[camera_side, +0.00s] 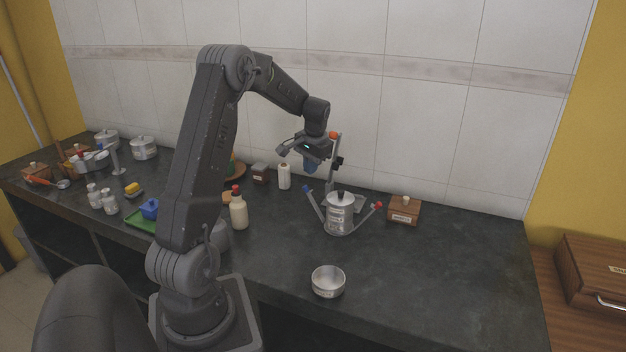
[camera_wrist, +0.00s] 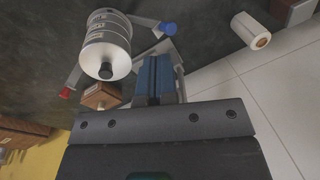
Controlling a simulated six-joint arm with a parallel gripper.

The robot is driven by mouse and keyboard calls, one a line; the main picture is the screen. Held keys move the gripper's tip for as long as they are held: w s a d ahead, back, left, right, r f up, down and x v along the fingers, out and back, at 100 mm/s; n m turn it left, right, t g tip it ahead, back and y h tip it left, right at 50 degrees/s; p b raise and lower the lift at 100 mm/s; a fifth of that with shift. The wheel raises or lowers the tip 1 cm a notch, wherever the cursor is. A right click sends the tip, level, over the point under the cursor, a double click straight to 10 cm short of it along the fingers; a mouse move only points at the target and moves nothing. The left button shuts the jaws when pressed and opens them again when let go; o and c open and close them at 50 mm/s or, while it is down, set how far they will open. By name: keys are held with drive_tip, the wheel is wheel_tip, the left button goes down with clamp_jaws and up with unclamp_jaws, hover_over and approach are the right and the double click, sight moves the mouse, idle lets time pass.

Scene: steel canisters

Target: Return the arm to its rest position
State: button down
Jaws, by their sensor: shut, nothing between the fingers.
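My gripper (camera_side: 310,167) hangs in the air above the back of the dark counter, behind and to the left of the steel canister. Its blue fingers are together and hold nothing; they also show in the wrist view (camera_wrist: 155,78). The steel canister (camera_side: 340,217) stands upright with a lid and black knob, apart from my gripper. It also shows in the wrist view (camera_wrist: 107,42). Angled bars with blue and red ends stick out on either side of it. An open steel bowl (camera_side: 328,283) sits empty near the counter's front edge.
A small wooden box (camera_side: 403,211) stands right of the canister. A white cylinder (camera_side: 284,177) and a dark box (camera_side: 260,174) stand near the wall. A cream bottle (camera_side: 239,210) is beside my arm. Several jars and pots crowd the left. The counter's right end is clear.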

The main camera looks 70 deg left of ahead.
drive_tip(key=s+d+r+m+t, duration=0.1)
drive_tip(key=d+r, duration=0.5)
drive_tip(key=d, duration=0.4)
drive_tip(key=d+r+m+t, duration=0.1)
drive_tip(key=d+r+t, duration=0.1)
drive_tip(key=d+r, duration=0.6)
drive_tip(key=s+d+f+m+t+h, duration=0.1)
drive_tip(key=s+d, duration=0.5)
drive_tip(key=d, duration=0.4)
drive_tip(key=s+d+f+m+t+h, duration=0.1)
drive_tip(key=s+d+m+t, duration=0.1)
drive_tip(key=s+d, duration=0.5)
drive_tip(key=d, duration=0.2)
drive_tip(key=shift+s+d, duration=0.25)
drive_tip(key=shift+d, duration=0.1)
